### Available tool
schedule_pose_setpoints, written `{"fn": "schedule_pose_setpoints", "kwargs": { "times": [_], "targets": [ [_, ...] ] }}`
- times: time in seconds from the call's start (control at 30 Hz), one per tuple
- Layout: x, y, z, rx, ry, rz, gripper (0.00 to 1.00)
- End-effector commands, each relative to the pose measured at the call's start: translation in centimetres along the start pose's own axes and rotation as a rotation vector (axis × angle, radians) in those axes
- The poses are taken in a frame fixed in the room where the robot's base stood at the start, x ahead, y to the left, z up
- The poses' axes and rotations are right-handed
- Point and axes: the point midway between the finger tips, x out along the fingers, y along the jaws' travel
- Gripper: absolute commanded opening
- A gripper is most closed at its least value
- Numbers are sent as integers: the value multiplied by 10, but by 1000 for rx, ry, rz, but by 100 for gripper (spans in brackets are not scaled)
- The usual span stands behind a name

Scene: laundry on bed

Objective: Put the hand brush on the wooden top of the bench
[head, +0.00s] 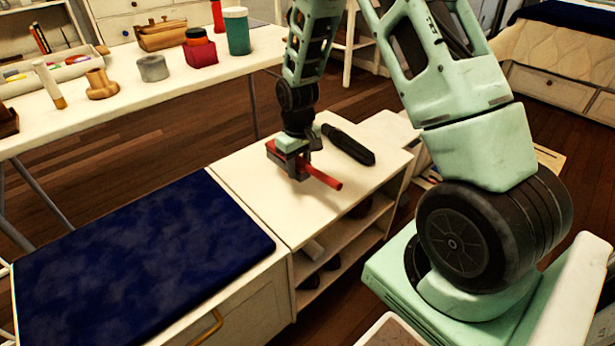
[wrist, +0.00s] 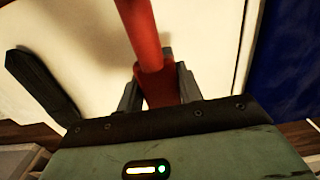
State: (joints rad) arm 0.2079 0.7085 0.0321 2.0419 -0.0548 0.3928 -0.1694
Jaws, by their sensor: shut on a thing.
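The red hand brush (head: 325,180) is between the fingers of my gripper (head: 296,168), over the pale wooden top of the bench (head: 245,178). Its handle points toward the front right edge of the top. In the wrist view the red brush (wrist: 146,35) runs up from between the two grey fingers of my gripper (wrist: 158,92), which is shut on it. The brush is at or just above the top; I cannot tell whether it touches.
A dark elongated object (head: 348,144) lies on the wooden top behind the brush. A dark blue cushion (head: 140,262) covers the bench's left part. Open shelves (head: 345,240) are below the top. A white table (head: 130,100) with jars and wooden items stands behind.

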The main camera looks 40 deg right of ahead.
Motion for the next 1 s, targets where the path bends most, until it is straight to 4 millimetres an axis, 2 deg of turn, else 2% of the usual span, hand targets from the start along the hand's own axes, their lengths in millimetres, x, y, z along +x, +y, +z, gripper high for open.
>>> {"fn": "schedule_pose_setpoints", "kwargs": {
  "times": [0.03, 0.27, 0.5, 0.87, 0.9, 0.97, 1.0],
  "targets": [
    [12, 0, 0, 0, -2, 0, 0],
    [29, 0, 0, 1, -1, 0, 0],
    [60, 0, 0, 2, 0, 0, 0],
    [63, 0, 0, 2, 1, 0, 0],
    [64, 0, 0, 2, 1, 0, 39],
    [63, 0, 0, 2, 1, 1, 55],
    [63, 0, 0, 2, 1, 1, 58]
  ]
}}
